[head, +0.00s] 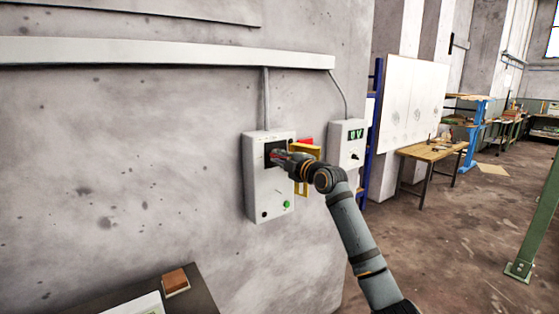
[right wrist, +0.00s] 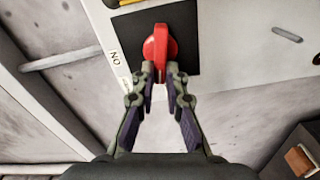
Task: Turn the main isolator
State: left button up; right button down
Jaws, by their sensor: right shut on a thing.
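The main isolator is a red rotary handle (right wrist: 159,47) on a black square plate (right wrist: 187,22), on the front of a white wall box (head: 268,196). In the head view my right gripper (head: 281,156) is at the black plate in the upper part of the box and hides most of the handle. In the right wrist view my right gripper (right wrist: 160,72) is shut on the near end of the red handle, with a fingertip on each side. A label reading "NO" shows upside down or sideways beside the plate. My left gripper is not in view.
A dark bench (head: 203,289) stands at the lower left. Conduit runs above.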

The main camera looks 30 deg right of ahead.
jog(key=shift+f+n, duration=0.35)
jog(key=shift+n, duration=0.85)
jog(key=shift+b, duration=0.3)
jog(key=c, duration=1.4)
grip_release()
jog(key=shift+r, duration=0.1)
jog(key=shift+s+d, duration=0.25)
jog(key=shift+s, duration=1.75)
jog(key=shift+s+d, duration=0.3)
jog(key=shift+s, duration=1.7)
jog(key=shift+s+d, duration=0.25)
jog(key=shift+s, duration=1.75)
